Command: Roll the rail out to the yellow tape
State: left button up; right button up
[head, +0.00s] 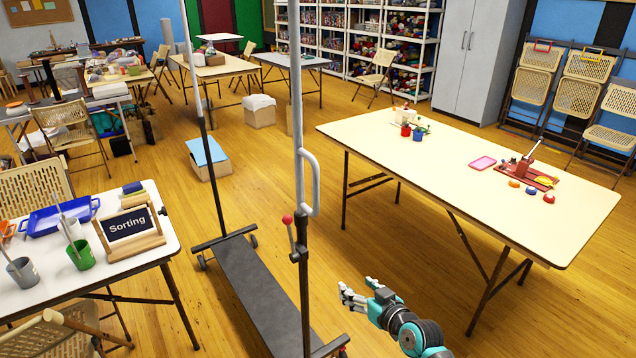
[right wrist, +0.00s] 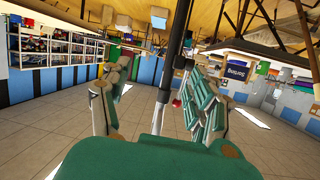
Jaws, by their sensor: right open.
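The rail (head: 262,294) is a wheeled rack with a dark base shelf, tall grey uprights and a grey loop handle (head: 310,183). A red-knobbed lever (head: 288,220) sits low on its near upright. The rail stands on the wooden floor between the tables. My right gripper (head: 357,291) is open and empty, to the right of the near upright and apart from it, lower than the handle. In the right wrist view, a dark upright (right wrist: 178,75) shows beyond the spread fingers (right wrist: 155,98). My left gripper is out of view. I see no yellow tape.
A long cream table (head: 470,180) with craft items stands to the right. A table with a "Sorting" sign (head: 128,223) stands close on the left. A box with a blue lid (head: 207,155) lies on the floor behind the rail. Bare floor (head: 270,190) shows around it.

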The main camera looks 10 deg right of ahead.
notch_tip(320, 180, up, 20)
jog(key=w+a+r+n+t+y+p, duration=0.1)
jog(key=a+n+t+y+p, duration=0.1)
jog(key=t+y, duration=0.1)
jog(key=b, duration=0.1)
send_near(318, 192)
jog(key=x, duration=0.3)
jog(key=b+x, duration=0.1)
jog(key=x, duration=0.2)
jog(key=b+x, duration=0.2)
jog(key=x, duration=0.1)
jog(key=shift+w+a+f, duration=0.15)
jog(key=shift+w+f, duration=0.05)
jog(key=shift+w, duration=0.15)
jog(key=shift+w+a+r+b, duration=0.1)
jog(key=shift+w+a+b, duration=0.15)
jog(key=shift+w, duration=0.25)
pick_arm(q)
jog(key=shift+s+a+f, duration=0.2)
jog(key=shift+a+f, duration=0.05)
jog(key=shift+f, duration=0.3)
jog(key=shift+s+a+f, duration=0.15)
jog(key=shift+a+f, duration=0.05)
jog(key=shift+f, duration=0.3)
pick_arm(e)
grip_shut()
